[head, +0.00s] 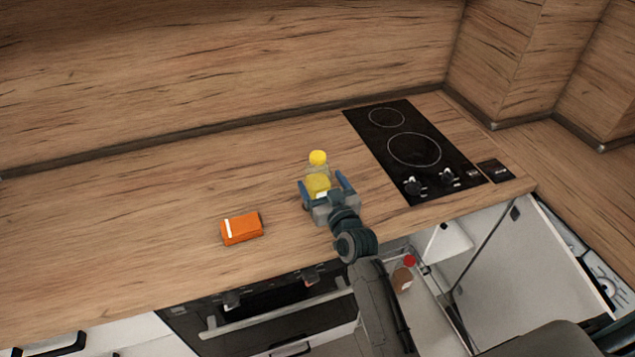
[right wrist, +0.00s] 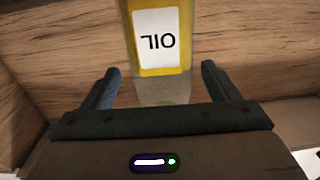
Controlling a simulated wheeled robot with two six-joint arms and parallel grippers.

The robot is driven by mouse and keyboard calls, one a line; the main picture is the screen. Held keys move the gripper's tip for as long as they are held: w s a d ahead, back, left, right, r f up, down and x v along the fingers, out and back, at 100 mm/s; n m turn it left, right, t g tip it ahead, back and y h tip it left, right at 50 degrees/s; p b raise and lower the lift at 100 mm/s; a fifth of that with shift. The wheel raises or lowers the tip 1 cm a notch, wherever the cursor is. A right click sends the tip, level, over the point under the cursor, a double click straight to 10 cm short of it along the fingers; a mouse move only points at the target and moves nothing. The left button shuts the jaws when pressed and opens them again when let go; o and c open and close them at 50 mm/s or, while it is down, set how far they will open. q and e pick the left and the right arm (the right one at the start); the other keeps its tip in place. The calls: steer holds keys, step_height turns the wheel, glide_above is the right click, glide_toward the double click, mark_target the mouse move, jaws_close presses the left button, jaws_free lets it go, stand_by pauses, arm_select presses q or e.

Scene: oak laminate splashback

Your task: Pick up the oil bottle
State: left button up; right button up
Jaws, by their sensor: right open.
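The oil bottle (head: 318,171) stands upright on the wooden counter, with a yellow cap and yellow contents. In the right wrist view its white label reading OIL (right wrist: 157,39) shows upside down, and the bottle's cap is out of that picture. My right gripper (head: 325,184) is open, with its blue-grey fingers to either side of the bottle in the head view. In the right wrist view the open fingers (right wrist: 160,82) have the bottle between and beyond them, with gaps on both sides. My left gripper is not in view.
An orange box (head: 242,229) lies on the counter left of the gripper. A black cooktop (head: 413,150) is to the right. The counter's left side is clear.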

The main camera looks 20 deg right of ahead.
steer(key=w, duration=0.1)
steer(key=w+p, duration=0.1)
steer(key=w, duration=0.1)
steer(key=shift+w+a+r+p, duration=0.25)
steer(key=shift+p, duration=0.05)
steer(key=shift+w+f, duration=0.2)
steer(key=shift+w, duration=0.25)
steer(key=shift+c, duration=1.1)
steer(key=c, duration=1.1)
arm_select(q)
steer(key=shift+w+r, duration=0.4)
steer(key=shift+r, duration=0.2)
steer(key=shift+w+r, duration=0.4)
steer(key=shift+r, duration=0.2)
arm_select(e)
steer(key=shift+r, duration=0.1)
steer(key=shift+c, duration=0.8)
